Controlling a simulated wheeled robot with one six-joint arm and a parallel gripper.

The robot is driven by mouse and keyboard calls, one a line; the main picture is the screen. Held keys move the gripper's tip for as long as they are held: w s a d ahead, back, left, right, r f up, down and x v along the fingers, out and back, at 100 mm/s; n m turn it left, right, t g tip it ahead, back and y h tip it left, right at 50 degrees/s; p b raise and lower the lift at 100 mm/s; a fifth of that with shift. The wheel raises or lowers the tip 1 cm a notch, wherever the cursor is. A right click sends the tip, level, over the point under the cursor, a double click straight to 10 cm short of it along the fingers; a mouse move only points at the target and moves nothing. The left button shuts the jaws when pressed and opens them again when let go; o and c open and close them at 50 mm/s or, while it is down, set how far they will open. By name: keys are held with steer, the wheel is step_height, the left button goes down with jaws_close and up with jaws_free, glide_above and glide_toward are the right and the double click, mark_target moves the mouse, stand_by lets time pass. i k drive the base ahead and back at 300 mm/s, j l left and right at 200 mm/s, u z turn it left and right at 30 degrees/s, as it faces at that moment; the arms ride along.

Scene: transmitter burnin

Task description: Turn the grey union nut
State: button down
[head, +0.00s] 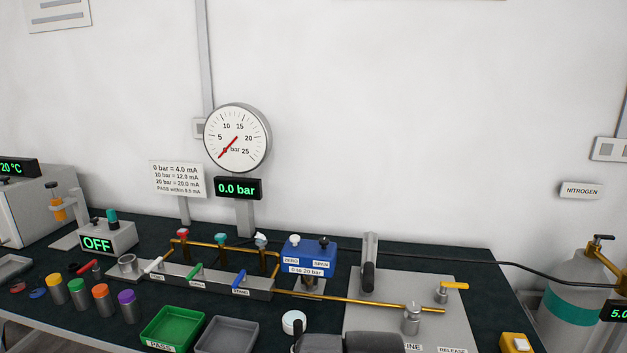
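I cannot tell for certain which part is the grey union nut. A short grey metal collar (128,264) stands at the left end of the grey manifold block (210,281), left of the white lever. Another grey metal cylinder (411,319) stands on the pale plate at the right, by the end of the brass pipe. Dark grey rounded parts at the bottom centre edge look like my arm. My gripper's fingers do not show, and nothing visible touches either grey part.
Colour-topped cylinders (101,300) stand front left of the manifold. A green PASS tray (152,333) and a grey tray (245,333) lie in front. A blue box (308,257) stands behind the brass pipe (350,302). The gauge (237,137) reads near zero; its display (238,188) reads 0.0 bar.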

mark_target(259, 242)
steer(key=i+j, duration=0.15)
steer(key=j, duration=0.35)
steer(key=i+j+z, duration=0.15)
steer(key=j, duration=0.3)
steer(key=i+j, duration=0.15)
steer(key=j, duration=0.35)
steer(key=i+j+z, duration=0.15)
steer(key=j, duration=0.35)
steer(key=i+j, duration=0.1)
steer(key=j, duration=0.4)
steer(key=z, duration=0.05)
